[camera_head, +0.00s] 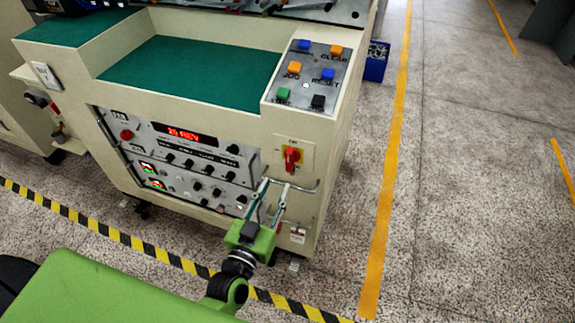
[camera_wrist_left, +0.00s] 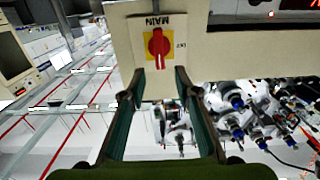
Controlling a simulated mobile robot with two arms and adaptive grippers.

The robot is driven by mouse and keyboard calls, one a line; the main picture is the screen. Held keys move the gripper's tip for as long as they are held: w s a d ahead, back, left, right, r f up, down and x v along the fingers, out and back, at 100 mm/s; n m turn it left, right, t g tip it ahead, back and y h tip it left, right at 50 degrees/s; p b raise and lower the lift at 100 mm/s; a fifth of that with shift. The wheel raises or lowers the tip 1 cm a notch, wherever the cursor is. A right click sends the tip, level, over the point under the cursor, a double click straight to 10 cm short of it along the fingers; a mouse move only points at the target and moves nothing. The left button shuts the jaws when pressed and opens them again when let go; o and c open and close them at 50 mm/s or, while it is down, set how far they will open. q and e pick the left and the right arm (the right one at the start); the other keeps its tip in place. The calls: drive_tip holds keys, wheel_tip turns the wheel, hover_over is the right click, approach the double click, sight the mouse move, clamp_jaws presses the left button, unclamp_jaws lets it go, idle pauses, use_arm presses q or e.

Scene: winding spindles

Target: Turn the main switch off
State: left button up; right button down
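The main switch is a red rotary knob (camera_head: 292,158) on a yellow square plate, on the front of the cream cabinet (camera_head: 327,133) at its right end. Its handle looks about vertical. In the left wrist view the knob (camera_wrist_left: 158,45) shows upside down with the label MAIN, just beyond my fingertips. My left gripper (camera_head: 276,184) is below and slightly left of the knob in the head view. In the left wrist view its two fingers (camera_wrist_left: 160,76) are spread apart with nothing between them, apparently short of the knob. My right gripper is in neither view.
Instrument panels (camera_head: 185,160) with knobs and a red display are to the left. A panel of coloured push buttons (camera_head: 310,75) is above. Open floor lies to the right.

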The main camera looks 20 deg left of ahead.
sight(288, 162)
use_arm(q)
drive_tip(key=w+b, duration=0.1)
drive_tip(key=w, duration=0.4)
drive_tip(key=w+b, duration=0.1)
drive_tip(key=w, duration=0.4)
drive_tip(key=shift+d+f+b, duration=0.1)
drive_tip(key=shift+d+b, duration=0.1)
drive_tip(key=shift+b, duration=0.15)
clamp_jaws()
